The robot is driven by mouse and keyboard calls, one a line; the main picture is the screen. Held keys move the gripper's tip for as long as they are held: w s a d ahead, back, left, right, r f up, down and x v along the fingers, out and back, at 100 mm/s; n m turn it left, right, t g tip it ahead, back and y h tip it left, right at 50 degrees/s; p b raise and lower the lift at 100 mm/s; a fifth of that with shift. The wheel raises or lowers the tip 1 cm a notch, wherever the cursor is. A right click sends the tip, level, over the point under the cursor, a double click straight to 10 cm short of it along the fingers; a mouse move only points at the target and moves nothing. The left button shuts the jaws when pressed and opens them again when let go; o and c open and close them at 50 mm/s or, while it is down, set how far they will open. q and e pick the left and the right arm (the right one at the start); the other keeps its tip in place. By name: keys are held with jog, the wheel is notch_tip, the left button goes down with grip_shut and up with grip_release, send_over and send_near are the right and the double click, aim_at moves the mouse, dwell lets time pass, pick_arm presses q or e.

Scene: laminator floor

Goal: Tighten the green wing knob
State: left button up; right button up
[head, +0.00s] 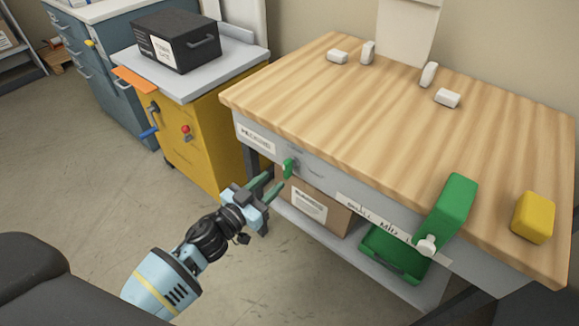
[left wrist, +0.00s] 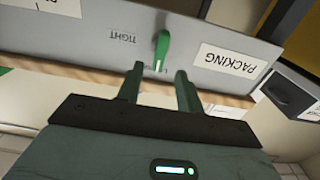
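The green wing knob (head: 288,168) sits on the grey front apron of the wooden-topped bench. In the left wrist view the knob (left wrist: 162,50) stands out from the panel, its wing roughly upright in the picture, beside a "TIGHT" marking (left wrist: 121,37). My left gripper (head: 269,184) is in front of the apron, just short of the knob. Its two green fingers (left wrist: 160,75) are apart with nothing between them, and the knob lies just beyond the tips. My right gripper is not in view.
The wooden bench (head: 330,90) carries small white pieces, a green block (head: 447,210) and a yellow block (head: 533,217). Below are a cardboard box (head: 318,205) and a green tray (head: 393,262) on a shelf. A yellow cabinet (head: 205,135) with a blue crank stands left.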

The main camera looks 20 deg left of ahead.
aim_at(284, 170)
pick_arm(q)
jog(key=x, duration=0.7)
jog(key=shift+w+d+f+b, duration=0.1)
jog(key=shift+w+d+b, duration=0.1)
jog(key=shift+b, duration=0.2)
jog(key=c, duration=0.7)
